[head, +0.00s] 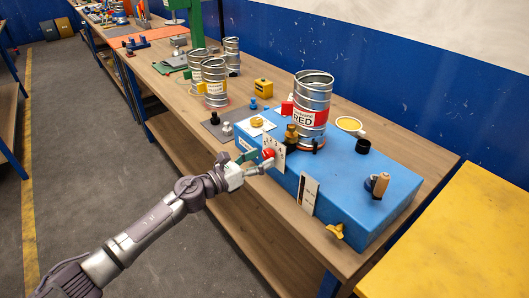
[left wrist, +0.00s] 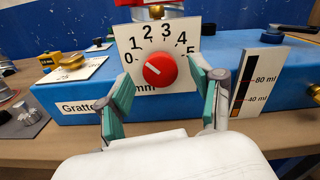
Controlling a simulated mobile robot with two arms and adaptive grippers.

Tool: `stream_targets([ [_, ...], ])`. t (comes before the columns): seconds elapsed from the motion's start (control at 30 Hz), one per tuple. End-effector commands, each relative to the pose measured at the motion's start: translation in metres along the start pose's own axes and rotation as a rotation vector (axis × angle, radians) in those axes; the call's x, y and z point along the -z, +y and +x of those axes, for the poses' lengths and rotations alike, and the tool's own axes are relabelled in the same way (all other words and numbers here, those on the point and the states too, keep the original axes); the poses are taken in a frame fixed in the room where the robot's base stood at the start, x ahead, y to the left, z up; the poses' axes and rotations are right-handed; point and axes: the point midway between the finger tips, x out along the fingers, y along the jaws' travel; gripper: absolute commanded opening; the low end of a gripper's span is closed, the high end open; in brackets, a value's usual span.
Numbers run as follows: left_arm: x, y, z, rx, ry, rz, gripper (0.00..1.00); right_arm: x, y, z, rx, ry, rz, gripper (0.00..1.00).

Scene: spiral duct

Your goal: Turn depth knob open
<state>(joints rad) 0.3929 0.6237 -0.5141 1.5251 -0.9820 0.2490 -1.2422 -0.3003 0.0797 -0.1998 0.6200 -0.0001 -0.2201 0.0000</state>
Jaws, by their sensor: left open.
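The depth knob (left wrist: 160,71) is a red round dial with a short white pointer mark, on a white plate (left wrist: 131,48) numbered 0 to 5 with "mm" below. The pointer mark lies toward the upper left, roughly toward the 0 to 1 side. The knob also shows in the head view (head: 268,154) on the front of a blue box (head: 348,192). My left gripper (left wrist: 163,84) is open, its green-padded fingers on either side of the knob. I cannot tell whether they touch it. The gripper also shows in the head view (head: 262,162). My right gripper is out of view.
A metal spiral duct labelled RED (head: 313,97) stands on the blue box. A level gauge plate (head: 308,192) and a yellow wing knob (head: 335,231) are on its front. More ducts (head: 214,84) stand behind on the wooden bench. A yellow table (head: 440,245) is at right.

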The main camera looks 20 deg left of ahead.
Motion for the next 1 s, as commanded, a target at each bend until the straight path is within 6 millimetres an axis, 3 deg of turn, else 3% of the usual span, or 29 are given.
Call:
stream_targets([
  [0.2, 0.000, 0.000, 0.018, 0.001, 0.000, -0.001, 0.66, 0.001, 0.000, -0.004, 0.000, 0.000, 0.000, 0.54],
  [0.5, 0.001, 0.000, 0.020, 0.000, 0.001, 0.000, 0.66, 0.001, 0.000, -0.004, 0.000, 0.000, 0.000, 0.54],
  [0.87, 0.001, 0.000, 0.019, 0.000, 0.001, -0.001, 0.06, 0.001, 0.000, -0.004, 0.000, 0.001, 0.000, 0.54],
  [1.0, 0.001, 0.000, 0.019, 0.000, 0.001, -0.005, 0.06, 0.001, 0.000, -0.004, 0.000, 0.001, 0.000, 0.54],
])
